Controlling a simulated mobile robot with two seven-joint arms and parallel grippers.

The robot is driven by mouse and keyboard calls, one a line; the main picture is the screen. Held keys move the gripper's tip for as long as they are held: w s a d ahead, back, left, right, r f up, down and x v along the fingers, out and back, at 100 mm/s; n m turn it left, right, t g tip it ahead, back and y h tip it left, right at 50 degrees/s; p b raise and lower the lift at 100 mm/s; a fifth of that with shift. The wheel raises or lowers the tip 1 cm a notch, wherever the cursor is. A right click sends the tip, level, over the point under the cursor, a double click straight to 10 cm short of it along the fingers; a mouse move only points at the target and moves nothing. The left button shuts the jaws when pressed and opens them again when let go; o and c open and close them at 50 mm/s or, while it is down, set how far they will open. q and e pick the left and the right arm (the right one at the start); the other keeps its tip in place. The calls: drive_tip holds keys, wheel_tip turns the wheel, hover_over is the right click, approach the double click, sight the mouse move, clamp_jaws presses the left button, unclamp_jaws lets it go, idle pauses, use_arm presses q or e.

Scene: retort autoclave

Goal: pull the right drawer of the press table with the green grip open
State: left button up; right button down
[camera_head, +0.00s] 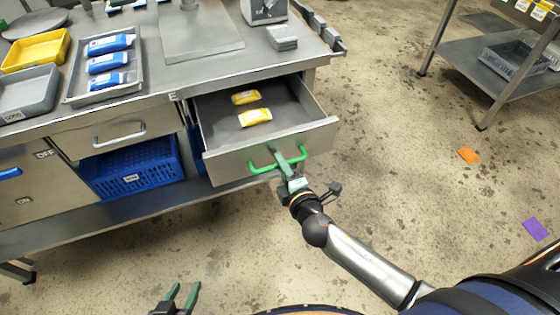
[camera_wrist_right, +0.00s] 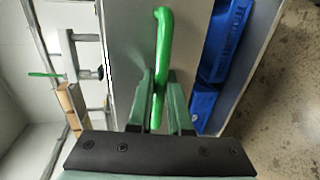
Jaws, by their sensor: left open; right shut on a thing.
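The right drawer (camera_head: 262,146) of the press table (camera_head: 150,85) stands pulled out, with its inside showing. Two yellow packets, a rear one (camera_head: 245,97) and a front one (camera_head: 255,117), lie in it. The green grip (camera_head: 262,168) is a bar handle on the drawer's front. My right gripper (camera_head: 284,164) is shut on the green grip near its middle. In the right wrist view the green grip (camera_wrist_right: 163,45) runs between the two fingers (camera_wrist_right: 160,90). My left gripper (camera_head: 183,291) is open and empty, low in the head view, away from the table.
A closed drawer (camera_head: 115,137) with a metal handle is left of the open one. A blue crate (camera_head: 130,172) sits below it. Trays and blue packets (camera_head: 109,62) lie on the tabletop. Orange (camera_head: 468,155) and purple (camera_head: 535,229) pieces lie on the otherwise open floor at right.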

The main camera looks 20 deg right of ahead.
drive_tip(key=shift+d, duration=0.1)
drive_tip(key=c, duration=1.1)
unclamp_jaws()
drive_tip(key=shift+c, duration=0.2)
drive_tip(key=shift+s, duration=0.1)
use_arm(q)
drive_tip(key=shift+w+d+b, duration=0.15)
drive_tip(key=shift+w+b, duration=0.15)
drive_tip(key=shift+b, duration=0.1)
use_arm(e)
drive_tip(key=v, duration=1.2)
drive_tip(key=shift+s, duration=0.25)
use_arm(q)
drive_tip(key=shift+f, duration=0.1)
drive_tip(key=shift+s, duration=0.1)
